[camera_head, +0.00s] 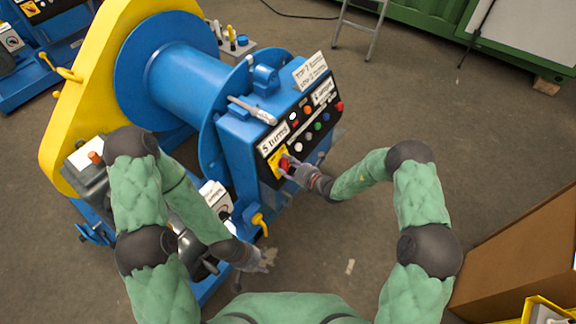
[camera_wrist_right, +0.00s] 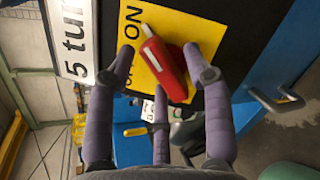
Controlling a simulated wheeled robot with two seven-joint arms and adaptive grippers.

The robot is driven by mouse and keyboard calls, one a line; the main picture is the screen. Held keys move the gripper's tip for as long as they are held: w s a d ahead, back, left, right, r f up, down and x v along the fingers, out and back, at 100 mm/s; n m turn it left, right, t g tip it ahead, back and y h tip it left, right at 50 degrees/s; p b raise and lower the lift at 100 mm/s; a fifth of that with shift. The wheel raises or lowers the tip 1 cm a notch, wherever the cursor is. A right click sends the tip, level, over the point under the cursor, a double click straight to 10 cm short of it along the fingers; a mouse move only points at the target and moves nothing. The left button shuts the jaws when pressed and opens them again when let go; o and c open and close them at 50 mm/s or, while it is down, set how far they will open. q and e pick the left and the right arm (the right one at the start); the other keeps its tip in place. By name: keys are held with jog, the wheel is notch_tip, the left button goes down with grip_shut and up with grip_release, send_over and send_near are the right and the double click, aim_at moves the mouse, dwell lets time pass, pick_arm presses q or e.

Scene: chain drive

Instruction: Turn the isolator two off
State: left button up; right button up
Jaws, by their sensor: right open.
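A red rotary isolator handle (camera_head: 284,163) sits on a yellow plate at the lower left end of the black control panel. In the right wrist view the red handle (camera_wrist_right: 165,65) has a white mark on its upper end and lies slanted. "ON" is readable on the yellow plate (camera_wrist_right: 135,45); other lettering is partly hidden by a finger. My right gripper (camera_head: 291,168) is at the handle, its fingers (camera_wrist_right: 158,62) open around it; contact is unclear. My left gripper (camera_head: 265,260) hangs low near the machine's base, away from the panel; its fingers are too small to judge.
The control panel (camera_head: 312,118) carries several coloured buttons and a "5 turns" label (camera_head: 274,137). A blue winch drum (camera_head: 170,65) and yellow chain guard (camera_head: 75,115) stand left. A yellow valve handle (camera_head: 259,222) is near my left gripper.

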grip_shut()
jog(key=shift+n, duration=0.4)
jog(key=n+y+b, duration=0.1)
jog(key=n, duration=0.3)
jog(key=shift+f+g, duration=0.1)
jog(key=shift+g, duration=0.2)
jog(key=n+b, duration=0.1)
jog(key=n, duration=0.4)
jog(key=shift+s+f+g+y, duration=0.1)
jog(key=shift+g+y, duration=0.3)
jog(key=n+g+b, duration=0.1)
jog(key=n+b, duration=0.1)
jog(key=n, duration=0.3)
jog(key=shift+f+n+y, duration=0.1)
jog(key=shift+n+y, duration=0.2)
jog(key=n+g+b, duration=0.1)
jog(key=n+b, duration=0.1)
jog(key=n, duration=0.2)
jog(key=shift+s+n, duration=0.1)
jog(key=shift+n, duration=0.2)
jog(key=shift+n+g, duration=0.3)
